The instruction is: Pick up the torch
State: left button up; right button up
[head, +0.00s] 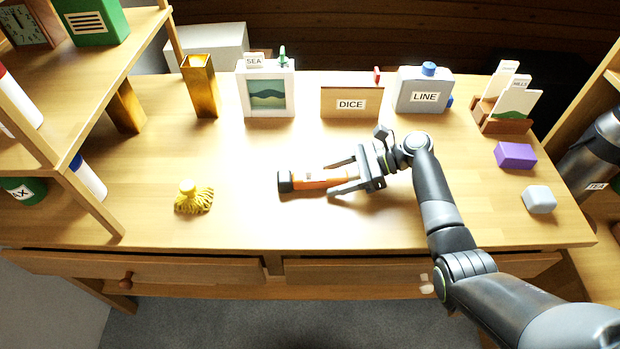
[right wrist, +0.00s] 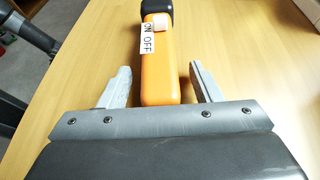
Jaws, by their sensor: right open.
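The torch (head: 310,180) lies on the table in the middle of the head view, orange with a dark head at its left end. In the right wrist view the torch (right wrist: 160,70) points away from me and shows a label reading ON and OFF beside a pale switch. My right gripper (head: 343,175) is open, with its two fingers on either side of the torch's rear end. In the right wrist view a gap shows between each finger and the torch. My left gripper is in neither view.
A yellow brush-like object (head: 194,198) lies to the left. Behind stand the DICE box (head: 350,103), the LINE box (head: 424,90) and a picture frame (head: 266,90). A purple block (head: 515,155) and a grey block (head: 539,199) lie at the right. The table front is clear.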

jog(key=c, duration=1.1)
jog(key=shift+c, duration=0.2)
notch_tip(320, 180, up, 10)
jog(key=shift+r+p, duration=0.1)
jog(key=shift+p, duration=0.6)
jog(key=shift+f+b, duration=0.6)
jog(key=shift+f, duration=2.15)
jog(key=shift+f+b, duration=0.75)
jog(key=shift+f, duration=1.6)
jog(key=o, duration=1.1)
jog(key=shift+o, duration=0.2)
jog(key=shift+f, duration=0.1)
